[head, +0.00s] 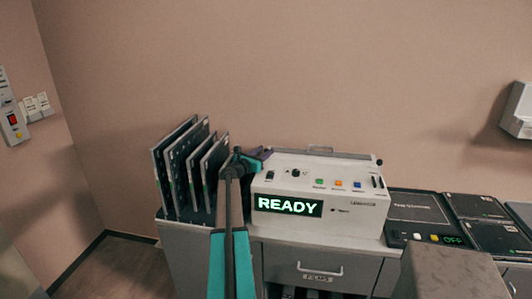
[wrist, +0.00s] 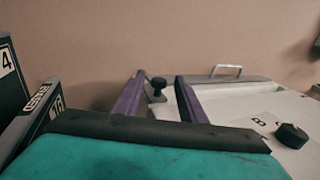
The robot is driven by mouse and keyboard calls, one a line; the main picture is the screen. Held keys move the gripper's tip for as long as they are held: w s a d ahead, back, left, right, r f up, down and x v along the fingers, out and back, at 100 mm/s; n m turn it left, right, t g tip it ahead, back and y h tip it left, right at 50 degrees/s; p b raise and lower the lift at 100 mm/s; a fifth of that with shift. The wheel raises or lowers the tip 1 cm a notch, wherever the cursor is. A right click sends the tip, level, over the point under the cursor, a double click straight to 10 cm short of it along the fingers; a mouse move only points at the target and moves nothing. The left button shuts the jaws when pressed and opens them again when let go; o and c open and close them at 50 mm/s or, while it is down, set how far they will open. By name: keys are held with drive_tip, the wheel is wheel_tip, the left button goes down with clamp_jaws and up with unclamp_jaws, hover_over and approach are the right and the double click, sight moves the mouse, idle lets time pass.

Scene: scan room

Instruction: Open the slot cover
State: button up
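The white scanner unit (head: 340,185) stands on a cabinet, its lit display reading READY. At the rear of its top is a grey strip (wrist: 238,79) with a pale bar handle (wrist: 226,70), which looks like the slot cover and appears to lie flat. The handle also shows in the head view (head: 320,149). My gripper (head: 262,156) is at the unit's left rear corner. In the wrist view its two purple fingers (wrist: 160,80) are apart, and a small black knob (wrist: 157,84) appears in the gap between them. I cannot tell whether they touch it.
Several dark numbered plates (head: 185,165) stand upright just left of my gripper. A black dial (wrist: 291,135) is on the unit's top at right. Dark flat panels (head: 420,210) lie right of the unit. A grey block (head: 455,270) is front right. The wall is behind.

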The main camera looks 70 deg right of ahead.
drive_tip(key=shift+b+v, duration=0.55)
drive_tip(key=shift+v, duration=2)
